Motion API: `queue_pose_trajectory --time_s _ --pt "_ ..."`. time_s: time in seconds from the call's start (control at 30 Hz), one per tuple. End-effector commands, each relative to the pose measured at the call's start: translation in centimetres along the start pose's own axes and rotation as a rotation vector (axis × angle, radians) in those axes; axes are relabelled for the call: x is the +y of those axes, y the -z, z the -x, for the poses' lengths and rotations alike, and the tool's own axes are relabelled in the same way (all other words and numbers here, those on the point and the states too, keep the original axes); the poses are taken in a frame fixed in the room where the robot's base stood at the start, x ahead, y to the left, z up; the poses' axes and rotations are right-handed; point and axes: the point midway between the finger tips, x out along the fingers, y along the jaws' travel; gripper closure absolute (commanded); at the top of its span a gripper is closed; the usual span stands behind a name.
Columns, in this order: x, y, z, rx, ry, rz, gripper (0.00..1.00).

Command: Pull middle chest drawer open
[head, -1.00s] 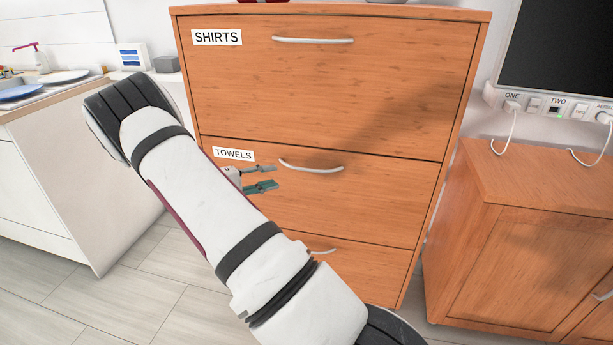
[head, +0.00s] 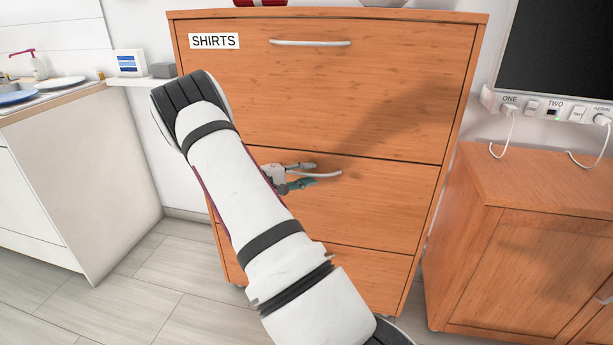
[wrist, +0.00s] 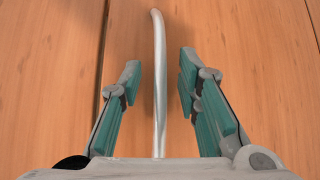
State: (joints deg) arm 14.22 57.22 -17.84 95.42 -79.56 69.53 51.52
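The wooden chest (head: 330,112) stands ahead with three drawers, the top one labelled SHIRTS. The middle drawer (head: 390,205) looks closed, flush with the front. Its silver bar handle (head: 325,175) is partly hidden by my gripper (head: 308,176). In the wrist view, the handle (wrist: 158,80) runs between the two teal-padded fingers of my gripper (wrist: 158,88). The fingers are open, with a visible gap on each side of the handle. My arm hides the TOWELS label and the lower drawer's handle.
A wooden cabinet (head: 530,245) with a power strip and dark screen above stands at the right. A white counter (head: 85,190) with plates is at the left. Tiled floor shows between counter and chest.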

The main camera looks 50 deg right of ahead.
Motion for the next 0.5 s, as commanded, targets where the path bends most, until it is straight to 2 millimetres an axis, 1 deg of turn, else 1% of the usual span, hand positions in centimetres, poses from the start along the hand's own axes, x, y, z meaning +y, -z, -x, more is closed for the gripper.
queue_pose_trajectory --time_s 0.27,0.37,0.4,0.5 --pt "0.01 -0.01 -0.16 0.000 0.000 0.000 0.69" --pt "0.01 -0.01 -0.15 0.000 0.000 0.000 0.90" --pt "0.01 -0.01 -0.14 0.000 0.000 0.000 0.99" --pt "0.01 -0.01 -0.14 0.000 0.000 0.000 1.00"
